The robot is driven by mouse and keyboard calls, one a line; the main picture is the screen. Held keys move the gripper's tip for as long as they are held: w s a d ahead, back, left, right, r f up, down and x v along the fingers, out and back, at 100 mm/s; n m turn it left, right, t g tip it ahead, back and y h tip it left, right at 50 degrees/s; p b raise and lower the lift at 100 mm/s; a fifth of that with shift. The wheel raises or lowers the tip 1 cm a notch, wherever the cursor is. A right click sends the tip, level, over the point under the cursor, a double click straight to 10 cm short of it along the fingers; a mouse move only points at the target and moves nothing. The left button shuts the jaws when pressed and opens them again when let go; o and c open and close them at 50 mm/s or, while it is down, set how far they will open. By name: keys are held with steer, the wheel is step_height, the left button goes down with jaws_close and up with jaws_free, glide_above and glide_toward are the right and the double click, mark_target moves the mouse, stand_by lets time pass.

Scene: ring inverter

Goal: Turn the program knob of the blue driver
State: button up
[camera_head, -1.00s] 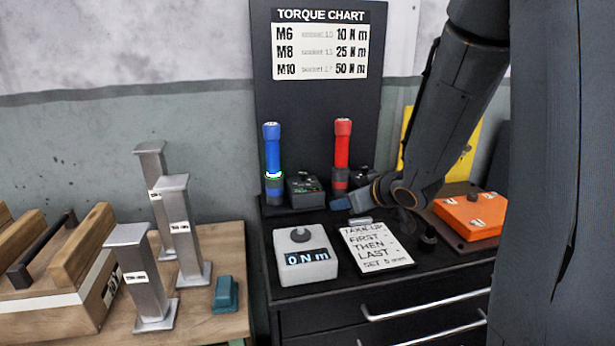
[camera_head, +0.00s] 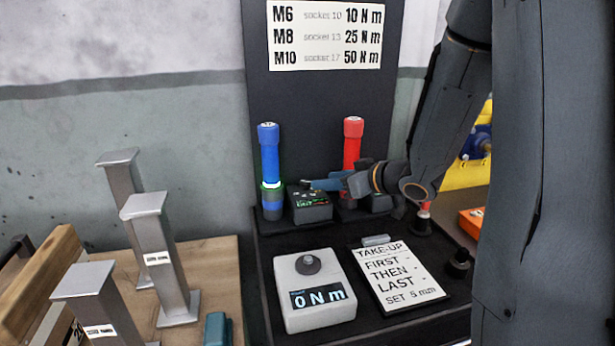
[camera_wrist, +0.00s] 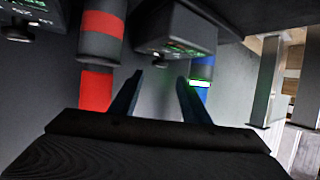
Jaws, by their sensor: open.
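The blue driver (camera_head: 269,152) stands upright at the back left of the black bench, with a lit green ring low on it; its blue body also shows in the wrist view (camera_wrist: 204,63). A dark box (camera_head: 310,206) with a small green display stands just right of it. The box shows upside down in the wrist view (camera_wrist: 180,28), with a small dark knob (camera_wrist: 160,56) on it.
The red driver (camera_head: 352,140) stands right of the box, near my gripper, with a second dark box (camera_head: 378,202) beside it. A white tester (camera_head: 313,295) reading 0 N m and a take-up sign (camera_head: 400,280) lie in front. Grey metal posts (camera_head: 160,260) stand at left.

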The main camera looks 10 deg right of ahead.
mark_target(306, 181)
steer(key=x, duration=0.7)
steer(key=shift+w+a+f, duration=0.1)
steer(key=shift+w+f, duration=0.05)
steer(key=shift+w, duration=0.1)
steer(key=c, duration=1)
